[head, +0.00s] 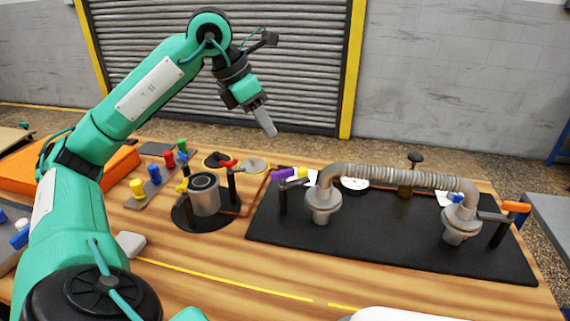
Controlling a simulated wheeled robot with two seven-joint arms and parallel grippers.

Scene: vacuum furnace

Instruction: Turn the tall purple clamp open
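The tall purple clamp (283,174) stands at the left end of the black mat (370,240). Its purple handle lies roughly level on top of a dark post, beside the left flange of the bent metal pipe (400,178). My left gripper (265,124) hangs in the air above and behind the clamp in the head view, apart from it, with its fingers pointing down. The fingers overlap from this side, so I cannot tell whether they are open or shut; nothing shows between them. My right gripper is not in view.
An orange-handled clamp (516,206) stands at the pipe's right end. A metal cylinder (204,195) with red and yellow clamps stands on a round black base to the left. A strip with several coloured knobs (155,175) lies farther left. The wooden table's front (230,268) is mostly clear.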

